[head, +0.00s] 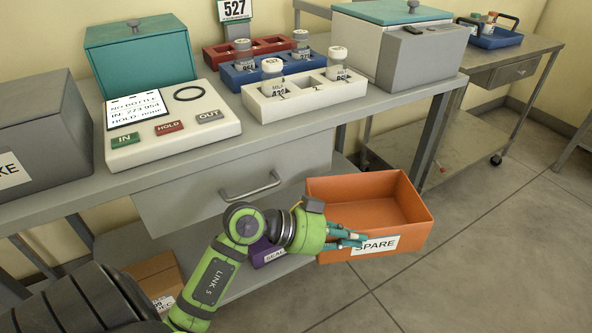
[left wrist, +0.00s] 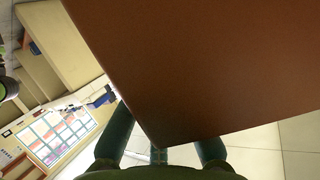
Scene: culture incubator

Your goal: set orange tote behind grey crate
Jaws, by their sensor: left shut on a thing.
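The orange tote (head: 330,190) is open-topped and empty, with a white SPARE label on its near wall. It is held in the air in front of the bench's right part. My left gripper (head: 352,239) is shut on the tote's near side, beside the label. In the left wrist view the tote's wall (left wrist: 210,65) fills much of the picture between the fingers. No grey crate shows for certain; a grey box (head: 40,130) with a label ending in KE, cut off by the picture's edge, stands on the bench at the left. My right gripper is not in view.
The bench (head: 215,150) holds a control panel (head: 170,125), a teal-lidded box (head: 140,55) and bottle racks (head: 305,95). Its lower shelf bears a purple box (head: 266,253) and a cardboard box (head: 155,275). A second table (head: 530,50) stands at the back right. Floor (head: 490,240) at right is clear.

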